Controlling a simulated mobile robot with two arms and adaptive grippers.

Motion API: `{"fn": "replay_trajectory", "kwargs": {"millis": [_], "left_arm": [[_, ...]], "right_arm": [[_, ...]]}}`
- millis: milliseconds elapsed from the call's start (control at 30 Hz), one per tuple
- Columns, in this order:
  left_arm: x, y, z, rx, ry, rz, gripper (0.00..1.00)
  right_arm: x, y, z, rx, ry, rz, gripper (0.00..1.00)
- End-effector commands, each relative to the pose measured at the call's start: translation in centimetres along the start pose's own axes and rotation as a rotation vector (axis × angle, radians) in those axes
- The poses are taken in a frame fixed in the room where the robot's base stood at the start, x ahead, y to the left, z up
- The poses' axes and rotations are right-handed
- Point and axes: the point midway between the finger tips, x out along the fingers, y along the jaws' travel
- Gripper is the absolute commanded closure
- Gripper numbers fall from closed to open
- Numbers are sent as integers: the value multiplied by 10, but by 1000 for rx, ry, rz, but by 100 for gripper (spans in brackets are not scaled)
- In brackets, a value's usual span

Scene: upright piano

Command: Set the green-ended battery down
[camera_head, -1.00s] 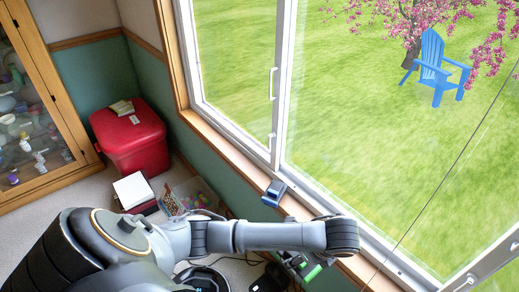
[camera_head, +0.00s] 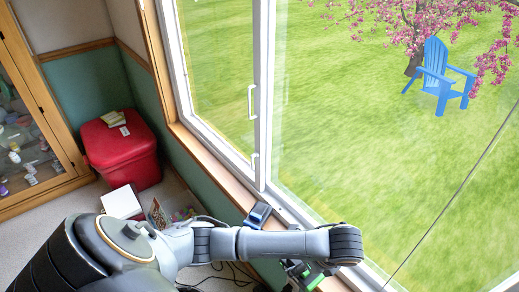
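My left arm reaches across the bottom of the head view, and its gripper (camera_head: 299,269) hangs below the wrist, close to the windowsill. A small bright green piece, the end of the green-ended battery (camera_head: 313,281), shows at the fingers. It appears held in the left gripper. The rest of the battery and most of the grip are hidden or too small to make out. My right gripper is not in view.
A dark blue device (camera_head: 258,214) sits on the wooden windowsill (camera_head: 228,186), just beyond my forearm. A red storage box (camera_head: 120,152), a white box (camera_head: 122,202) and cables (camera_head: 228,272) are on the floor at left. The large window (camera_head: 370,150) borders the right side.

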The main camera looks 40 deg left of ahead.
Motion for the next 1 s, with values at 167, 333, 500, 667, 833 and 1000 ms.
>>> {"fn": "replay_trajectory", "kwargs": {"millis": [167,333,500,667,833,1000], "left_arm": [[5,-4,1,-3,0,-1,93],[25,-26,15,-5,-2,1,93],[50,-57,34,-6,-2,1,93],[82,-79,42,-2,-1,3,93],[110,-96,46,-1,-1,0,93],[121,-102,47,-1,0,-1,93]], "right_arm": [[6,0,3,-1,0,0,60],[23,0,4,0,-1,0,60],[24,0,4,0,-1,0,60],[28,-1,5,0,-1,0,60],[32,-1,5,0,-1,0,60],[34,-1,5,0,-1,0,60]]}}
